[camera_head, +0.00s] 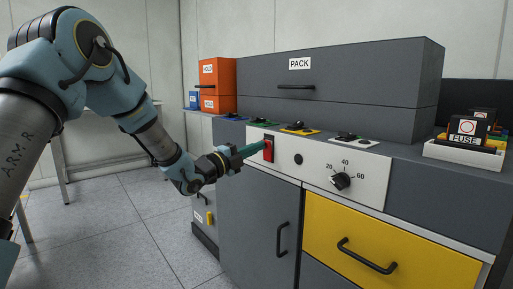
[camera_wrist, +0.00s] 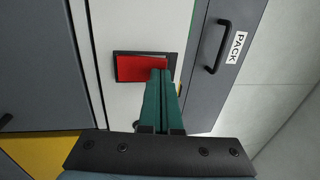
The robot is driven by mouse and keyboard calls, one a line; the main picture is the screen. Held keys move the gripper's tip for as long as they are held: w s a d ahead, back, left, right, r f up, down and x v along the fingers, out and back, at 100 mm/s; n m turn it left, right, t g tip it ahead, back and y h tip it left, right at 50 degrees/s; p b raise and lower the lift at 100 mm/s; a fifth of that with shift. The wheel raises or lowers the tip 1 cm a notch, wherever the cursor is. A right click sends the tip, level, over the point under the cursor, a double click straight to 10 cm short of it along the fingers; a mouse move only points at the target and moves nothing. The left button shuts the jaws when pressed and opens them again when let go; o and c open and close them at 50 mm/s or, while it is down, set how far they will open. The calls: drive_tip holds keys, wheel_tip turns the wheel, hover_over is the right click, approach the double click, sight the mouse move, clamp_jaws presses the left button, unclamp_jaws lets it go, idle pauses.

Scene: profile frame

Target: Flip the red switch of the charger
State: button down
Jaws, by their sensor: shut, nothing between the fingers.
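The red switch (camera_head: 268,150) sits in a dark frame at the left end of the white charger panel (camera_head: 316,165). My gripper (camera_head: 262,146) is shut, with its green fingers together and nothing between them. Its fingertips are at the switch, on its upper part in the head view. In the wrist view the fingertips (camera_wrist: 158,74) overlap the right end of the red switch (camera_wrist: 138,68). The part of the switch behind the fingertips is hidden. I cannot tell for sure whether they touch it or which way it is flipped.
A black round button (camera_head: 298,159) and a dial (camera_head: 340,181) marked 20, 40, 60 are on the same panel. A grey PACK drawer (camera_head: 345,85) stands above. A yellow drawer (camera_head: 385,240) and a grey door (camera_head: 255,225) are below. A FUSE tray (camera_head: 462,153) is at right.

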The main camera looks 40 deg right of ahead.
drive_tip(key=shift+r, duration=0.15)
drive_tip(key=y+p, duration=0.1)
drive_tip(key=p, duration=0.1)
drive_tip(key=r+y+p, duration=0.1)
drive_tip(key=y+p, duration=0.1)
drive_tip(key=shift+d+r, duration=0.25)
drive_tip(key=shift+d, duration=0.1)
drive_tip(key=shift+f, duration=0.45)
drive_tip(key=shift+a, duration=0.15)
